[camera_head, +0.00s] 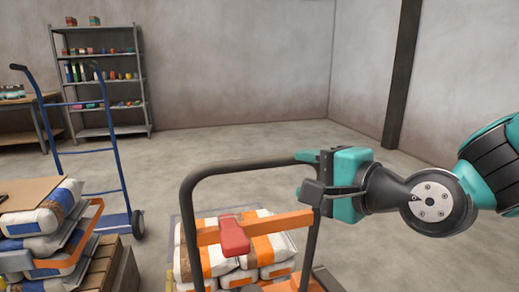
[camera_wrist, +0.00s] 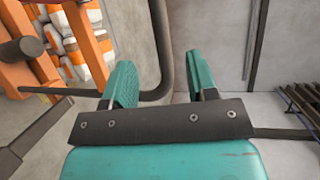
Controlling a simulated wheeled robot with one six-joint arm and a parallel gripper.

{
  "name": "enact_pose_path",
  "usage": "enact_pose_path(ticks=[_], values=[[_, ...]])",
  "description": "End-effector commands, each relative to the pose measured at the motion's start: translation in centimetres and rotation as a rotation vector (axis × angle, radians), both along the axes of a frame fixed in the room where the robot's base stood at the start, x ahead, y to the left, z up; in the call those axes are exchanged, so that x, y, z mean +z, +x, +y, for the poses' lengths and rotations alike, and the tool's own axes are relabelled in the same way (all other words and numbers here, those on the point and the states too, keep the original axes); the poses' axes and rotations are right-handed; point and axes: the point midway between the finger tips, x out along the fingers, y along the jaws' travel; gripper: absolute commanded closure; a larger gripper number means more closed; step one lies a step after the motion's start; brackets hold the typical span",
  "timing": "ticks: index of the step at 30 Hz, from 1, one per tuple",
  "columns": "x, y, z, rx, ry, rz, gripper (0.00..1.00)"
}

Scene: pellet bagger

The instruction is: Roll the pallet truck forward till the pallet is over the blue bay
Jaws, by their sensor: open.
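The pallet truck's dark looped handle (camera_head: 187,200) stands in the lower middle of the head view, with an orange crossbar (camera_head: 285,222) and a red lever (camera_head: 234,236). Several white and orange sacks (camera_head: 272,247) lie beyond it; the pallet under them is mostly hidden. My gripper (camera_head: 308,175) is at the handle's upper right corner. In the wrist view its teal fingers (camera_wrist: 162,82) are open, and the curved handle tube (camera_wrist: 164,45) runs between them and behind the left finger. Contact cannot be told. A faint bluish floor line (camera_head: 172,232) shows left of the sacks; the bay itself is unclear.
A wooden pallet (camera_head: 118,275) of sacks with a cardboard sheet (camera_head: 28,193) stands at the lower left. A blue hand truck (camera_head: 119,170), a shelf rack (camera_head: 147,85) and a workbench (camera_head: 42,105) are behind it. Floor towards the back wall is clear. A dark post (camera_head: 403,75) is at right.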

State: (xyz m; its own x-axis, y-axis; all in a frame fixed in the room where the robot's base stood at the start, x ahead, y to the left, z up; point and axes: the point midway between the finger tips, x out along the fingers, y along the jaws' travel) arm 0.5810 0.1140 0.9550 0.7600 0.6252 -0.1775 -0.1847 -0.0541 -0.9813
Motion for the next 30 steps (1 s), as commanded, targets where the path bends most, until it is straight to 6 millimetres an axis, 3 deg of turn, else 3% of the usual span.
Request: enact_pose_path(ticks=[1, 14, 24, 30], values=[[0.6, 0.3, 0.3, 0.001, -0.001, 0.009, 0.47], [-0.4, 3.3, 2.6, -0.008, -0.003, 0.009, 0.47], [-2.0, 8.4, 6.8, -0.006, -0.002, 0.001, 0.47], [-2.4, 9.8, 7.8, -0.008, -0.001, 0.002, 0.47]])
